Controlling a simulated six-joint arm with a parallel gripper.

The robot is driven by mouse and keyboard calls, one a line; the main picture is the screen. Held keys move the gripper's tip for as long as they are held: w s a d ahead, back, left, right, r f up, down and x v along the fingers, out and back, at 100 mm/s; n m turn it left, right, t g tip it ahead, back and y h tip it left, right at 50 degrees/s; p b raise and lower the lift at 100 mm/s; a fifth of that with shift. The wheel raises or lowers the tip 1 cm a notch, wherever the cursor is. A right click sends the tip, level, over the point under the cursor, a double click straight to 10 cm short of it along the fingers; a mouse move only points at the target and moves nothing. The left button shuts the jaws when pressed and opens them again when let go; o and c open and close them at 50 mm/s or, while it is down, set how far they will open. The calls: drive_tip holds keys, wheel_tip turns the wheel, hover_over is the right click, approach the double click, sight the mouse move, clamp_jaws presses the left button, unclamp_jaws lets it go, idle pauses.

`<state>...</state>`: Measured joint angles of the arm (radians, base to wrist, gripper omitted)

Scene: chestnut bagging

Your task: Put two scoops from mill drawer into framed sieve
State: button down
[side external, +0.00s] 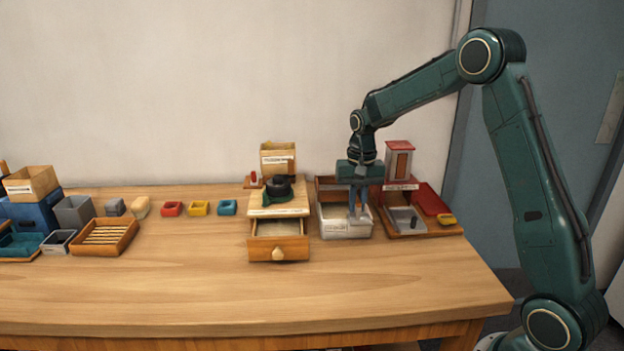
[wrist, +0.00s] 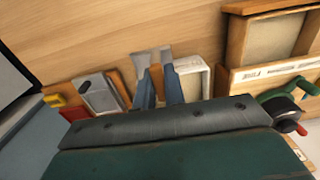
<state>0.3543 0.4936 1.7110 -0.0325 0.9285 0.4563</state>
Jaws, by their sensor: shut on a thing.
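The mill (side external: 278,208) has a dark crank on top, and its wooden drawer (side external: 278,250) is pulled open with pale stuff inside. The drawer also shows in the wrist view (wrist: 232,45). My gripper (side external: 358,208) is right of the mill, low over a white labelled bin (side external: 345,231). In the wrist view my gripper (wrist: 158,82) is shut on the brown handle of a grey scoop (wrist: 151,55). I cannot tell whether the scoop holds anything. A slatted wooden frame (side external: 104,237) at the left may be the framed sieve.
A wooden tray with a red part and a grey pan (side external: 405,220) stands close right of the bin. Small red, yellow and blue cups (side external: 199,208) stand left of the mill. Several boxes crowd the far left. The table front is clear.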

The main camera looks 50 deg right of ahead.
drive_tip(key=shift+t, duration=0.3)
wheel_tip(320, 180, up, 10)
drive_tip(key=shift+f, duration=0.25)
drive_tip(key=w+a+t+y, duration=0.2)
drive_tip(key=w+a, duration=1.3)
drive_tip(key=w, duration=0.1)
drive_tip(key=shift+y, duration=0.3)
drive_tip(key=shift+d+f, duration=0.1)
drive_tip(key=shift+f, duration=2.3)
drive_tip(key=shift+f, duration=0.1)
